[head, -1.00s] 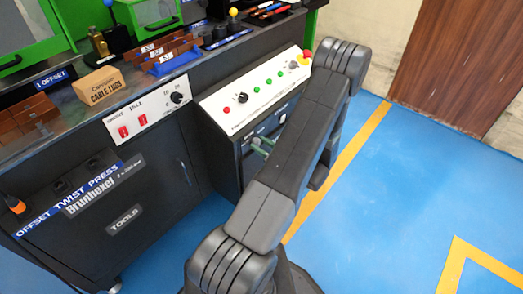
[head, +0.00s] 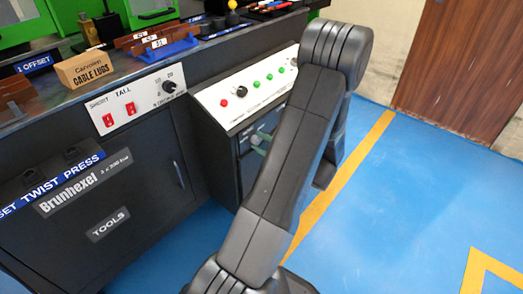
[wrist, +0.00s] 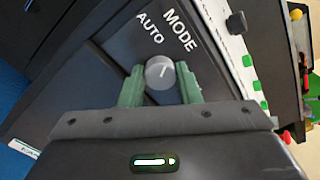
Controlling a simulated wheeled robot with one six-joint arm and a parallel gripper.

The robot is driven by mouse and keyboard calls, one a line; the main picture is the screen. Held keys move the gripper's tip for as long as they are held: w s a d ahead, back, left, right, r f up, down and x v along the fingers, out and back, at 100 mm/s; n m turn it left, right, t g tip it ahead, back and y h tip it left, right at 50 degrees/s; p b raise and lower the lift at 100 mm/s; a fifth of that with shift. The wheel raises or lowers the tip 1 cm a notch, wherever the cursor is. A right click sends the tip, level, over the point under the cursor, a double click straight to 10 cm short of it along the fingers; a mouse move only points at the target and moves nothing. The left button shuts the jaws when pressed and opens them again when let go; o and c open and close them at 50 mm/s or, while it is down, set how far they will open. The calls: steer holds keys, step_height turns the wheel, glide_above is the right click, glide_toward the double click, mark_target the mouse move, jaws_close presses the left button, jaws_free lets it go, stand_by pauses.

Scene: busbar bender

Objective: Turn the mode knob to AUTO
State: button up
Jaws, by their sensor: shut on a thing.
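The mode knob (wrist: 158,74) is a round grey knob on a dark panel, under the white letters MODE and AUTO in the wrist view. A short white mark on its face points right and slightly up in that view, while the AUTO label (wrist: 150,28) lies above and a little left of the knob. My gripper (wrist: 160,88) has green fingers, one on each side of the knob, shut on it. In the head view my gripper's green fingers (head: 260,148) show small at the dark panel below the white control panel, partly hidden by my arm.
The sloped white control panel (head: 213,101) with several buttons sits just above the dark panel. A second white panel (head: 145,100) with red switches is to the left. A cardboard cable lugs box (head: 93,68) stands on the bench. Blue floor at right is clear.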

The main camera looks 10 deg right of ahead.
steer(key=shift+f+n+b, duration=0.1)
steer(key=shift+n+b, duration=0.65)
steer(key=shift+n, duration=0.45)
steer(key=o, duration=1)
steer(key=shift+s+d, duration=0.1)
steer(key=p+v, duration=0.3)
steer(key=v, duration=1)
steer(key=shift+s+d+p, duration=0.15)
steer(key=shift+s+p, duration=0.1)
steer(key=shift+p, duration=0.05)
steer(key=shift+w, duration=0.1)
steer(key=b+x, duration=0.3)
steer(key=x, duration=1)
steer(key=shift+w+a+b, duration=0.25)
steer(key=shift+b, duration=0.1)
